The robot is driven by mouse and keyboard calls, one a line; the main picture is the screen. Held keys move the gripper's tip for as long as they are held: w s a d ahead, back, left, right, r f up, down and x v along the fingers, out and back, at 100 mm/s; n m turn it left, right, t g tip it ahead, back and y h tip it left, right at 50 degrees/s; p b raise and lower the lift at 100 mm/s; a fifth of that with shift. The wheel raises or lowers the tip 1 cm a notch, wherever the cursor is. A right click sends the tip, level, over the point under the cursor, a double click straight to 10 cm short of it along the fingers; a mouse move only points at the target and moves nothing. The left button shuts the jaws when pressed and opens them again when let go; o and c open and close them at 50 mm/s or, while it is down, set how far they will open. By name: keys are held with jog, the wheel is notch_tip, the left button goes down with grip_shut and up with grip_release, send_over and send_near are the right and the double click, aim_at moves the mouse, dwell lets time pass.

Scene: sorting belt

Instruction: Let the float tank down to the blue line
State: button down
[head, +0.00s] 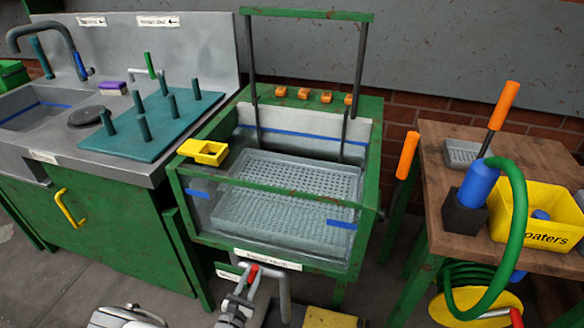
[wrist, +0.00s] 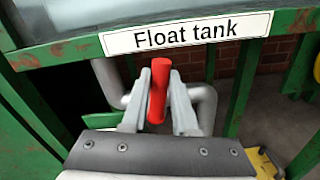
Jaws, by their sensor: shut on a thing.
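The float tank (head: 352,262) is a glass-fronted box in a green frame, in the middle of the head view. A blue line (head: 290,133) runs along its back wall, with a blue mark (head: 341,224) on the front glass. A perforated grey tray (head: 300,180) shows inside; I cannot tell the water level exactly. Below the tank's front is a grey drain pipe (wrist: 205,105) with a red valve lever (wrist: 158,80). My gripper (head: 251,276) is below the tank label; in the wrist view its fingers (wrist: 158,105) are shut on the red lever, one each side.
The "Float tank" label (wrist: 188,33) is on the rim just above my gripper. A sink bench (head: 105,220) stands left. A wooden table (head: 440,215) with a yellow bin (head: 520,245) and green hose (head: 520,200) stands right.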

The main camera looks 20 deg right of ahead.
jog(key=shift+w+a+n, duration=0.15)
jog(key=shift+a+n, duration=0.1)
jog(key=shift+n, duration=0.25)
jog(key=shift+w+a+n+b, duration=0.4)
jog(key=shift+a+n, duration=0.1)
jog(key=shift+n, duration=0.5)
jog(key=shift+c, duration=2)
grip_release()
jog(key=shift+s, duration=0.15)
jog(key=v, duration=0.8)
jog(key=shift+r, duration=0.15)
